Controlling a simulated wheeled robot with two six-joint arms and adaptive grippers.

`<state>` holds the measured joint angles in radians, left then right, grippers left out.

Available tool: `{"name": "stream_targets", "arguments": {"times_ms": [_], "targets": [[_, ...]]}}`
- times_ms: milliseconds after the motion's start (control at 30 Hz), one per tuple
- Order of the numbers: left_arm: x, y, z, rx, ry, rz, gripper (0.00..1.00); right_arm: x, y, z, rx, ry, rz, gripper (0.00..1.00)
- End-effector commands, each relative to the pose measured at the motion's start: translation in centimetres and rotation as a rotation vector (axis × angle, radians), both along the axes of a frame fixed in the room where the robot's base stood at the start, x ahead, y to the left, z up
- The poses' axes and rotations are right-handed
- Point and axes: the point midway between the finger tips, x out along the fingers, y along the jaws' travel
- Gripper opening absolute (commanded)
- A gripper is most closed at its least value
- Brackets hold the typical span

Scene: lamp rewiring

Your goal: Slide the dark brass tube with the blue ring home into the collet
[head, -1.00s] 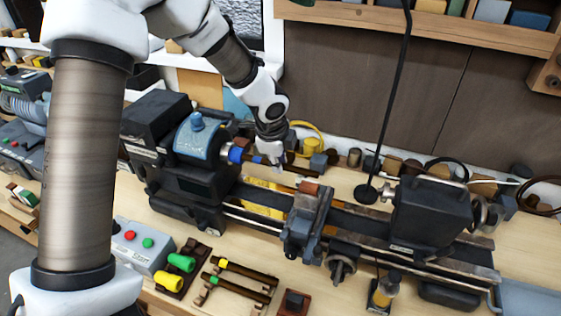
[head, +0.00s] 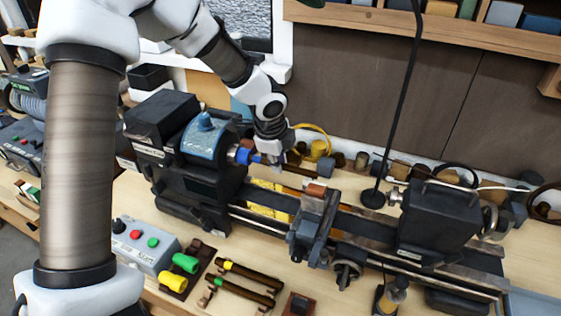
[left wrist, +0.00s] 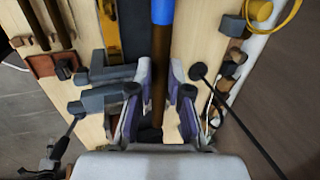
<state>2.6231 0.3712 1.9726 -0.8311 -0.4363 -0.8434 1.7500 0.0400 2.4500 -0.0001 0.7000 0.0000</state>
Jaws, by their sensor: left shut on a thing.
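The dark brass tube (head: 301,171) lies level, in line with the lathe spindle. My left gripper (head: 274,160) is shut around it from above. In the left wrist view the tube (left wrist: 160,75) runs upright between the two fingers of my left gripper (left wrist: 160,108). Its blue ring (left wrist: 162,12) is at the top edge there, beyond the fingers. In the head view, blue shows at the collet nose (head: 243,155) on the headstock, with the tube's left end against or inside it; the depth cannot be told. My right gripper is not in view.
The headstock (head: 208,140) stands left, the carriage (head: 314,225) and tailstock (head: 436,217) right. A black lamp stem on a round base (head: 373,198) rises behind the bed. More tubes on a rack (head: 245,285) and a control box (head: 144,246) lie in front.

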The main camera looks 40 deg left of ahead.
Motion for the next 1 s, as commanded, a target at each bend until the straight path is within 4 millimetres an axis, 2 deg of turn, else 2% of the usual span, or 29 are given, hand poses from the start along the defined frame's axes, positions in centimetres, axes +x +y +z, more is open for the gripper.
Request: {"name": "stream_targets", "arguments": {"times_ms": [300,333,400,767,867,1000], "targets": [[-0.1,0.6,0.0,-0.001,-0.001,0.0,0.0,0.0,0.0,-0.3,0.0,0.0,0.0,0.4],[-0.1,0.6,0.0,0.0,-0.001,0.0,0.25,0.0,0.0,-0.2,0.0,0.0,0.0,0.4],[-0.1,0.6,0.0,0.0,-0.001,0.0,0.47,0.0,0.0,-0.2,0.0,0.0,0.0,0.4],[-0.2,0.6,0.5,0.001,-0.003,-0.001,0.47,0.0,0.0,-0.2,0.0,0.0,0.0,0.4],[-0.6,0.5,1.9,0.001,-0.005,0.001,0.47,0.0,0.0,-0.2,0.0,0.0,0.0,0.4],[-1.5,0.3,5.2,0.001,-0.008,0.0,0.47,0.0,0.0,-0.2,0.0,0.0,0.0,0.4]]}}
